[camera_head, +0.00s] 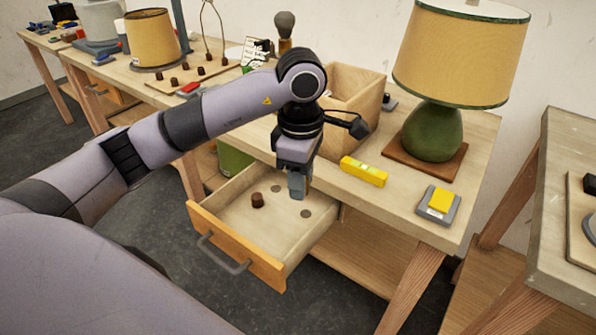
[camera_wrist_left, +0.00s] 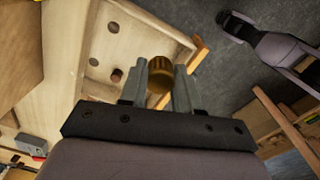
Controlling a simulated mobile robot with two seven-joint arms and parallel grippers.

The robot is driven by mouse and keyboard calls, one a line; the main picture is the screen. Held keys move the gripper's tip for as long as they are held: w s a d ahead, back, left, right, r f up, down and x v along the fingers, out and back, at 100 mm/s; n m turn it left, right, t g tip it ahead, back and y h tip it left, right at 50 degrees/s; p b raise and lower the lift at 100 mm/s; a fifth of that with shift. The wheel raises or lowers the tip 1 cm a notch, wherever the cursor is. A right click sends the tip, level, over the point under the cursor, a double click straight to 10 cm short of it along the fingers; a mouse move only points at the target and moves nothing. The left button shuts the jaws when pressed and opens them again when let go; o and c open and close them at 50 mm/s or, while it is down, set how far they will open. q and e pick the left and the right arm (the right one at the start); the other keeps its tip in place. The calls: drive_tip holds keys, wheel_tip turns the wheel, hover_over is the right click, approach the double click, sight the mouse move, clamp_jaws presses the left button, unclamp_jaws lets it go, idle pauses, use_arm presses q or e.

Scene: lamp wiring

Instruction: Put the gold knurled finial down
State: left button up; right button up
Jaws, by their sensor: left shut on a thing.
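My left gripper (camera_head: 297,190) points down over the open drawer (camera_head: 236,225) in the head view. It is shut on the gold knurled finial (camera_wrist_left: 159,88), which shows between the two fingers in the left wrist view. The finial is not visible in the head view, where the fingers hide it. The height of the finial above the drawer floor is hard to tell. A small dark brown knob (camera_head: 257,200) stands in the drawer to the left of the gripper. My right gripper is not visible.
Flat dark round spots (camera_head: 305,213) mark the drawer floor, which is otherwise bare. An open wooden box (camera_head: 352,95) stands behind the gripper. A yellow level (camera_head: 363,171) and a green-based lamp (camera_head: 433,132) are on the bench to the right.

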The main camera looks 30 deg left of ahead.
use_arm(q)
drive_tip(key=m, duration=0.4)
drive_tip(key=shift+s+d, duration=0.3)
drive_tip(key=shift+d, duration=0.05)
drive_tip(key=shift+s+d+f+m, duration=0.15)
drive_tip(key=shift+s+d+m, duration=0.2)
drive_tip(key=shift+m, duration=2.5)
drive_tip(key=shift+s+d+f+m, duration=0.15)
drive_tip(key=shift+s+d+m, duration=0.2)
drive_tip(key=shift+m, duration=2.45)
drive_tip(key=shift+s+d+f+m, duration=0.15)
drive_tip(key=shift+s+d+m, duration=0.2)
drive_tip(key=shift+m, duration=2.5)
